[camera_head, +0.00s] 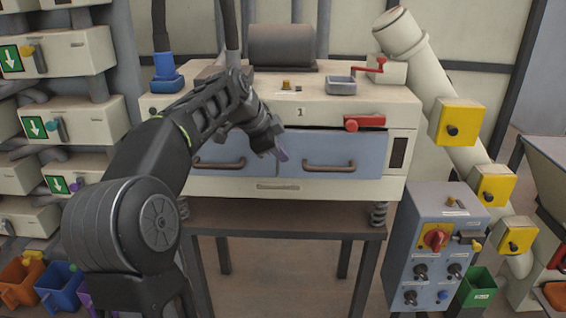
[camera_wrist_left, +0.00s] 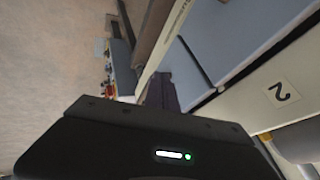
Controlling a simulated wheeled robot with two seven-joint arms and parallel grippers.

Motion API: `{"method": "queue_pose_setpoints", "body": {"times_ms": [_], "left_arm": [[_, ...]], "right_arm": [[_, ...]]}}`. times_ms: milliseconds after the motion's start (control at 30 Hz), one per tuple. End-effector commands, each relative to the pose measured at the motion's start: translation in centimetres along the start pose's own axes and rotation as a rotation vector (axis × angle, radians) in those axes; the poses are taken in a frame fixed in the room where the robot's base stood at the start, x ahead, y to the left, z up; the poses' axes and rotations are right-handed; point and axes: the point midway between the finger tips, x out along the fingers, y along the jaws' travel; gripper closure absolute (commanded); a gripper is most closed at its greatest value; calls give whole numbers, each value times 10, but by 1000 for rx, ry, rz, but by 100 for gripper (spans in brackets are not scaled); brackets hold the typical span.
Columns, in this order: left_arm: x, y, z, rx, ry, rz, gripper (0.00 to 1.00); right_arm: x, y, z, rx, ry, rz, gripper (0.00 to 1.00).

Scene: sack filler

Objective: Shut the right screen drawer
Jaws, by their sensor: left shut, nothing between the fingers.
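The right screen drawer (camera_head: 345,149) is a blue-grey front with a brown bar handle (camera_head: 330,166), in the pale machine marked 1. A dark strip shows along its top edge; I cannot tell how far it stands out. The left drawer (camera_head: 222,150), of like make, is beside it, partly behind my left arm. My left gripper (camera_head: 281,154) is shut and empty, in front of the seam between the drawers. Its dark purple fingers (camera_wrist_left: 162,92) show in the left wrist view beside blue panels; contact is unclear. My right gripper is out of view.
A red handle (camera_head: 364,122) sits above the right drawer. A grey control box (camera_head: 437,245) with knobs stands at the right, near a sloping pipe (camera_head: 440,85) with yellow boxes. A brown stand (camera_head: 285,217) lies below the machine. The floor in front is clear.

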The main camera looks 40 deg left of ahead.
Motion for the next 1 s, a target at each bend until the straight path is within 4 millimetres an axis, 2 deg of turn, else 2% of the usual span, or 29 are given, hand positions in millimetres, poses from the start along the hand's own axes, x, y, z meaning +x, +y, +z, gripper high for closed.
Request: {"method": "queue_pose_setpoints", "body": {"times_ms": [200,333,500,1000], "left_arm": [[-43,1,0,2,1,1,100],[-58,1,0,1,1,2,100],[-63,2,0,1,0,5,100],[-63,2,0,1,0,5,100]], "right_arm": [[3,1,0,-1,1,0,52],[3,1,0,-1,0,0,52],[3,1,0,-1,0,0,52],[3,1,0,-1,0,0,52]]}}
